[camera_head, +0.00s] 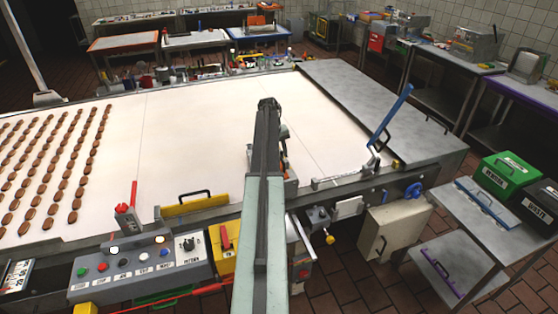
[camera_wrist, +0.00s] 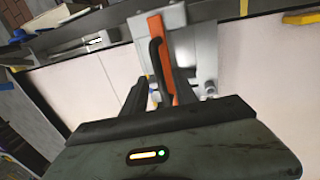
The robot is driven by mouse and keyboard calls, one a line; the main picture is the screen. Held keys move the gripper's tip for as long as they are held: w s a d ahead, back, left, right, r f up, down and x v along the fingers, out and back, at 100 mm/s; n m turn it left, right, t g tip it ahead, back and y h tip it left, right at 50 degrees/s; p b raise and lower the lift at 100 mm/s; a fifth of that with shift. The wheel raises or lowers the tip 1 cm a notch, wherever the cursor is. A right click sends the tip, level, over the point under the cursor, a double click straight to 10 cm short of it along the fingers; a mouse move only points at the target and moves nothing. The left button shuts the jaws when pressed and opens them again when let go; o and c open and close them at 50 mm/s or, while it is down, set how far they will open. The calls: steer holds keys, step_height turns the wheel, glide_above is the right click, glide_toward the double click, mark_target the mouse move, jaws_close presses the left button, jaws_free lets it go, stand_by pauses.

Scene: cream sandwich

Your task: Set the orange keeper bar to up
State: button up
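The orange keeper bar (camera_wrist: 155,27) stands out in the wrist view against a pale grey metal bracket (camera_wrist: 190,45). It runs lengthwise in the picture, slightly tilted, with a black handle-like piece (camera_wrist: 157,58) along it. My gripper (camera_wrist: 161,78) has its two dark fingers apart, one on each side of the lower part of the bar. I cannot tell whether either finger touches it. In the head view my arm hides most of this spot; only a little orange (camera_head: 282,146) shows beside the arm's far end.
A wide white belt (camera_head: 190,125) lies under and around my arm, with rows of brown biscuits on the left. A blue lever (camera_head: 392,115) rises at right. A control panel (camera_head: 140,265) and yellow guard (camera_head: 195,205) line the near edge.

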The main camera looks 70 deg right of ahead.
steer(key=shift+r, duration=0.1)
jaws_close()
stand_by(1.2)
